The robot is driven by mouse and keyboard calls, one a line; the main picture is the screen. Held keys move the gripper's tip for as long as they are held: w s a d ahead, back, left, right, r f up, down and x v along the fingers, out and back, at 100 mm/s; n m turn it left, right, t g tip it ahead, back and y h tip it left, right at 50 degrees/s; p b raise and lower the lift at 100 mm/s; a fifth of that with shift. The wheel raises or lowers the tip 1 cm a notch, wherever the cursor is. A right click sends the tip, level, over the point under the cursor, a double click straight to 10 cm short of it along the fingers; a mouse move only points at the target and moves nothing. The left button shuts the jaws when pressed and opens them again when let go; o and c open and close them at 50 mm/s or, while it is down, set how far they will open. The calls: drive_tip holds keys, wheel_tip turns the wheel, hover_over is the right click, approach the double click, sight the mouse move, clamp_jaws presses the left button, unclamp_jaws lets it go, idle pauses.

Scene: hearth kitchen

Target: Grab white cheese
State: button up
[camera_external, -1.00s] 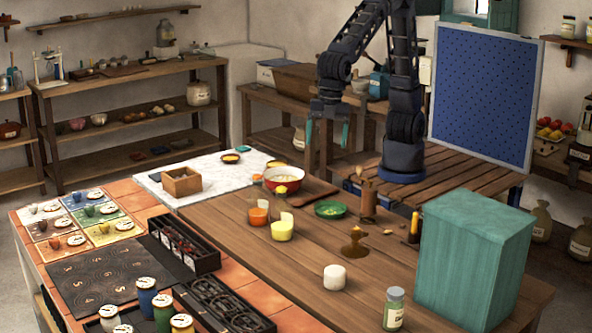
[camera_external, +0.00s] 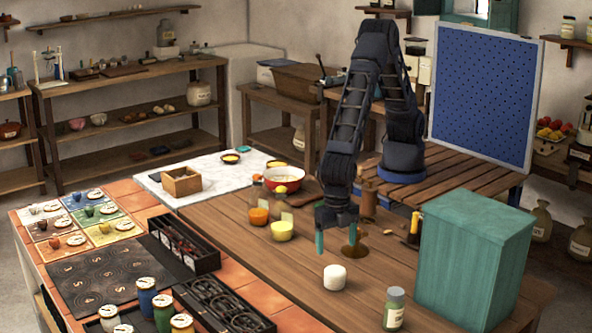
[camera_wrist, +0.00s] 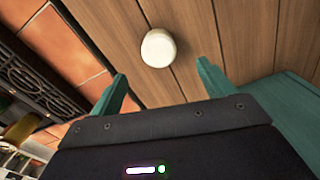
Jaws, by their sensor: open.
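The white cheese (camera_external: 335,278) is a small, round white piece standing on the wooden table near its front edge. It also shows in the wrist view (camera_wrist: 158,48), ahead of the fingertips and roughly between their lines. My gripper (camera_external: 337,244) is above the table, just above and behind the cheese, with its green fingers pointing down. In the wrist view my gripper (camera_wrist: 160,76) has its two fingers spread wide with nothing between them. The fingers do not touch the cheese.
A teal box (camera_external: 474,258) stands right of the cheese, with a labelled jar (camera_external: 394,309) in front of it. A black rack (camera_external: 222,305) lies on the tiles at the front left.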

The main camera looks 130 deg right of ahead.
sight(335, 270)
drive_tip(key=shift+w+a+f, duration=0.1)
drive_tip(key=shift+f, duration=2.65)
drive_tip(key=shift+w+a+f, duration=0.1)
drive_tip(key=shift+f, duration=2.65)
drive_tip(key=c, duration=1.2)
drive_tip(key=shift+o, duration=0.2)
drive_tip(key=shift+r, duration=0.15)
